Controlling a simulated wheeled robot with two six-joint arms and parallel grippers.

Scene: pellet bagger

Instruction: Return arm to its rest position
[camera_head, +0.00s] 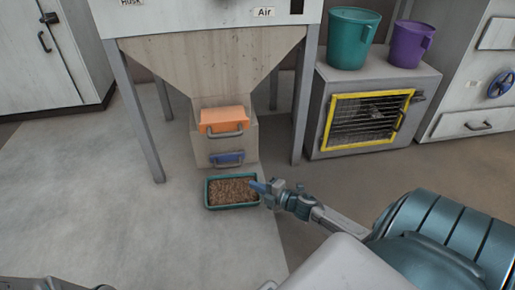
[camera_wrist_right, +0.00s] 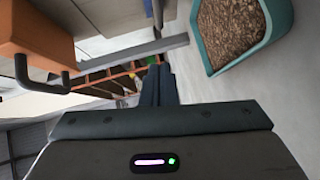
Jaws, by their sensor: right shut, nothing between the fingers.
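My right gripper (camera_head: 262,187) is shut and empty. In the head view its fingertips show over the right rim of a teal tray (camera_head: 207,199) full of brown pellets (camera_head: 231,191); I cannot tell the height between them. In the right wrist view the closed fingers (camera_wrist_right: 158,85) point away from the camera, with the tray (camera_wrist_right: 277,14) and pellets (camera_wrist_right: 228,32) at the upper right. My left gripper is not in view; only a bit of grey shows at the lower left edge of the head view.
The hopper (camera_head: 212,60) stands behind the tray, with an orange gate (camera_head: 224,119) and a blue gate (camera_head: 227,158) on its chute. Its grey legs flank the tray. A cabinet with a yellow-framed door (camera_head: 325,125) carries teal (camera_head: 351,40) and purple (camera_head: 408,43) buckets. Floor at left is clear.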

